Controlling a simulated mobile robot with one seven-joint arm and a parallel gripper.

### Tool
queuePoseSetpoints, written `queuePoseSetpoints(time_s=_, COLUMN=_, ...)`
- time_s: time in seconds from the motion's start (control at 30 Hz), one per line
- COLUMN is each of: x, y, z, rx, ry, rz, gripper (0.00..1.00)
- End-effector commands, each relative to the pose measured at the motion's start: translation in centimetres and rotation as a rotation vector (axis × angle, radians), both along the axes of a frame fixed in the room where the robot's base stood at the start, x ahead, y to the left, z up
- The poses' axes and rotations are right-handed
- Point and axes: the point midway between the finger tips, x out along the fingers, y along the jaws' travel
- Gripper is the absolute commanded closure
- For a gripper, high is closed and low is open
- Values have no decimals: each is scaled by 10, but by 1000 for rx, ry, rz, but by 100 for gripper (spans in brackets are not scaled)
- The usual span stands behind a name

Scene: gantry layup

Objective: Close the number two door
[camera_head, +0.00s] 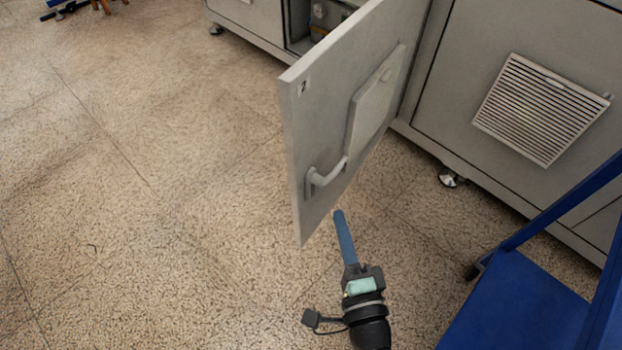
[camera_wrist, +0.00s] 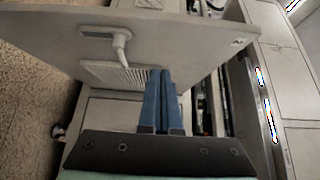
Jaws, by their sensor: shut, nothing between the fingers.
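The number two door (camera_head: 325,120) is a grey panel that stands wide open, swung out from the cabinet. It bears a small "2" label (camera_head: 303,86) near its top free corner, a raised plate and a grey handle (camera_head: 328,175) on its outer face. My gripper (camera_head: 338,213) is shut and empty, just below and right of the handle in the head view, apart from it. In the wrist view the blue fingers (camera_wrist: 160,74) lie together near the edge of the door (camera_wrist: 190,38); the handle (camera_wrist: 120,44) is left of them. I cannot tell whether they touch the door.
The cabinet opening (camera_wrist: 208,105) shows dark contents. A grille (camera_head: 541,108) is on the cabinet front to the right. A blue cart (camera_head: 520,305) stands at the lower right.

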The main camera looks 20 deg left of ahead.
Motion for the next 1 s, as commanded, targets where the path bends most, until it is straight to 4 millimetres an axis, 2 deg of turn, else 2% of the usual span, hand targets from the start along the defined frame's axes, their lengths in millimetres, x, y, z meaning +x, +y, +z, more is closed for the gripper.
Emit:
queuePoseSetpoints(time_s=0.17, x=13, y=10, z=-1, rx=8, ry=1, rz=2, gripper=100)
queuePoseSetpoints(time_s=0.57, x=81, y=58, z=-1, rx=4, ry=-1, rz=3, gripper=100)
queuePoseSetpoints(time_s=0.8, x=86, y=89, z=-1, rx=5, ry=2, rz=1, gripper=100)
queuePoseSetpoints(time_s=1.0, x=88, y=97, z=0, rx=5, ry=1, rz=0, gripper=100)
